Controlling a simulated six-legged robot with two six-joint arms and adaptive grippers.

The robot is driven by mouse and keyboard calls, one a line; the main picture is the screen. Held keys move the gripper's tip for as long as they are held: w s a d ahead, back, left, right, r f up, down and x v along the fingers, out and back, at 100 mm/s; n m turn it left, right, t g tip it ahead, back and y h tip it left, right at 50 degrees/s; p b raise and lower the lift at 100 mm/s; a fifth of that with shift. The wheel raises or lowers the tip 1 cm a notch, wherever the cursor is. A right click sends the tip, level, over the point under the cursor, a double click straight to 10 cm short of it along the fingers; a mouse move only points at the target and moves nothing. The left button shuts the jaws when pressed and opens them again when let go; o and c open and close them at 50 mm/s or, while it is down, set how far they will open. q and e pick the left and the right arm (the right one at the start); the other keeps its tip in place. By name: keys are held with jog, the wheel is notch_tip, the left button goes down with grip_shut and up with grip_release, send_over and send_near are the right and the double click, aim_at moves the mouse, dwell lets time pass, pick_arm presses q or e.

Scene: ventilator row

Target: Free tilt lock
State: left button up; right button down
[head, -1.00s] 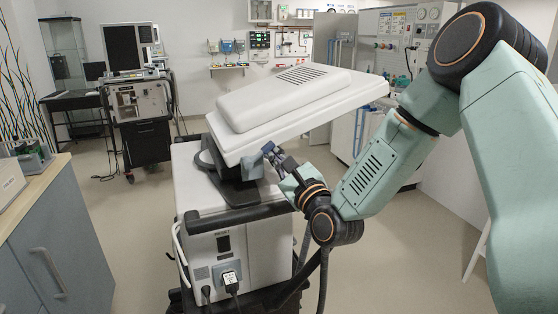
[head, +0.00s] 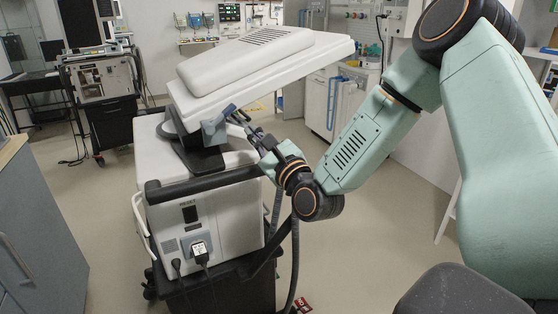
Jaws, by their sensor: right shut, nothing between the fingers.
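The ventilator's white display unit (head: 262,70) sits tilted on a dark mount (head: 197,155) above the white cart body (head: 225,215). A grey-blue hinge block (head: 213,131) is under its near edge, with a small blue lever (head: 229,110) at its top, which looks like the tilt lock. My right gripper (head: 243,125) is shut and empty, just right of the lever and block. I cannot tell whether its fingertips touch them. The fingers are small and partly overlap the block's right side. My left gripper is out of view.
A black handle bar (head: 205,182) crosses the cart's front below my right gripper. Plugs and cables (head: 200,250) hang from the cart's front. A grey cabinet (head: 35,220) stands at left, another equipment cart (head: 105,95) behind it.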

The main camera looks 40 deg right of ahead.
jog(key=p+v, duration=0.2)
jog(key=v, duration=0.6)
jog(key=shift+s+a, duration=0.2)
jog(key=shift+s, duration=0.15)
jog(key=shift+r, duration=0.1)
